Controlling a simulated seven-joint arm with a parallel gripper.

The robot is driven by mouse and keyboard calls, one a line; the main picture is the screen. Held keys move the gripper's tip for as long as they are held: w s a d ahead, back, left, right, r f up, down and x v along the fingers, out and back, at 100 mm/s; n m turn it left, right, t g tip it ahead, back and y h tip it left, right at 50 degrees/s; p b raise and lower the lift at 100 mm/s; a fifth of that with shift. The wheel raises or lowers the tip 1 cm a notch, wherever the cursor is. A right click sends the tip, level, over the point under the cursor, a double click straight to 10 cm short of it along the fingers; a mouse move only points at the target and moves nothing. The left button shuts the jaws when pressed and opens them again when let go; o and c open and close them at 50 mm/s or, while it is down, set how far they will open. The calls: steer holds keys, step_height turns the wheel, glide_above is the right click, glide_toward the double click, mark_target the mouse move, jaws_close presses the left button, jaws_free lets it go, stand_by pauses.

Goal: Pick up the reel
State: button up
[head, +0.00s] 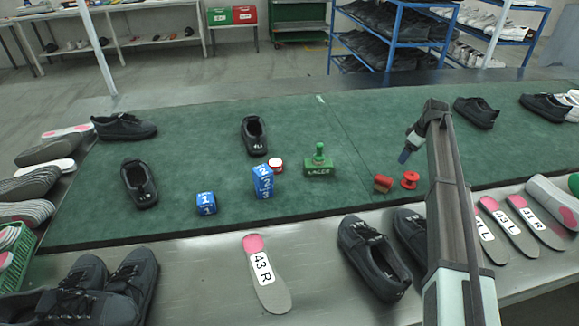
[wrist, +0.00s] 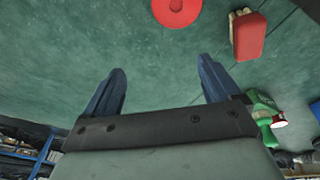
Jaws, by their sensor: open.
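The red reel (head: 410,180) sits on the green mat (head: 330,215) at the right of the head view. In the wrist view it shows as a red disc (wrist: 177,10) with a darker centre, partly cut off by the top edge. My gripper (head: 405,156) is above the mat close to the reel, with its blue fingers pointing down. In the wrist view my gripper (wrist: 161,66) has its two blue fingers spread with nothing between them. The reel lies beyond the fingertips, apart from them.
A red block with a beige side (head: 383,184) lies just left of the reel. A green stamp-like piece (head: 319,164), a red-and-white round piece (head: 276,165) and blue numbered blocks (head: 263,181) stand further left. Black shoes (head: 374,257) and insoles (head: 266,273) surround the mat.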

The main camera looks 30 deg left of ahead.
steer(key=s+a+r+n, duration=0.1)
steer(key=s+a+r, duration=0.15)
steer(key=a, duration=1.25)
steer(key=r+n+g+h, duration=0.1)
steer(key=n+g+h, duration=0.1)
steer(key=n, duration=0.2)
glide_above(276, 162)
step_height(276, 162, down, 13)
steer(key=shift+s+r, duration=0.1)
steer(key=shift+r, duration=0.05)
steer(key=shift+c, duration=0.4)
steer(key=c, duration=1)
